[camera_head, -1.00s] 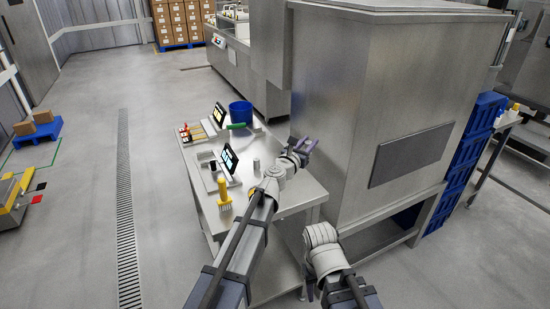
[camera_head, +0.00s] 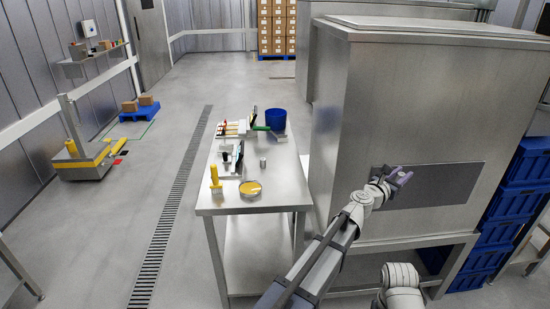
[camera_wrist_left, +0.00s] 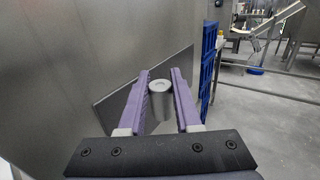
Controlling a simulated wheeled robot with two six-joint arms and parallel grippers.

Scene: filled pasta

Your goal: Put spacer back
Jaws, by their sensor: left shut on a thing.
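My left gripper (camera_head: 398,177) is in front of the steel cabinet's dark panel, to the right of the table in the head view. In the left wrist view its two purple fingers (camera_wrist_left: 162,78) are shut on a short grey cylinder, which looks like the spacer (camera_wrist_left: 160,104). The spacer is not clear in the head view. A second small grey cylinder (camera_head: 263,163) stands upright on the steel table (camera_head: 285,190). My right gripper is out of view; only part of its arm shows at the bottom.
The table also holds a yellow-handled brush (camera_head: 215,178), a round dish with yellow content (camera_head: 250,188), a blue bucket (camera_head: 276,119) and display units. The large steel cabinet (camera_head: 420,110) stands right of the table. Blue crates (camera_head: 515,200) are stacked far right.

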